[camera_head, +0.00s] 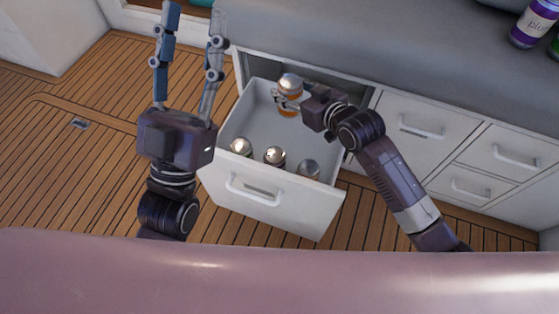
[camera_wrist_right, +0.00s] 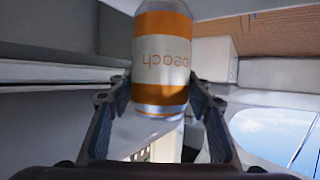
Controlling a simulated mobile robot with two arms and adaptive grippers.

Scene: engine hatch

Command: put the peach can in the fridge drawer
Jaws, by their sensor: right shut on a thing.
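The peach can (camera_head: 289,86), orange with a silver top, is held over the back part of the open fridge drawer (camera_head: 262,207). In the right wrist view the peach can (camera_wrist_right: 162,55) shows a pale label reading "peach". My right gripper (camera_head: 282,101) is shut on it; its fingers also show on both sides of the can in the right wrist view (camera_wrist_right: 158,95). I cannot tell whether the can touches the drawer floor. My left gripper (camera_head: 190,15) is open and empty, fingers pointing up, left of the drawer.
Several silver-topped cans, including one in the middle (camera_head: 274,156), stand along the drawer's front wall. The drawer's middle is clear. A grey counter (camera_head: 370,50) overhangs the back, with a purple can (camera_head: 533,25) on it. Closed drawers (camera_head: 412,128) are at right.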

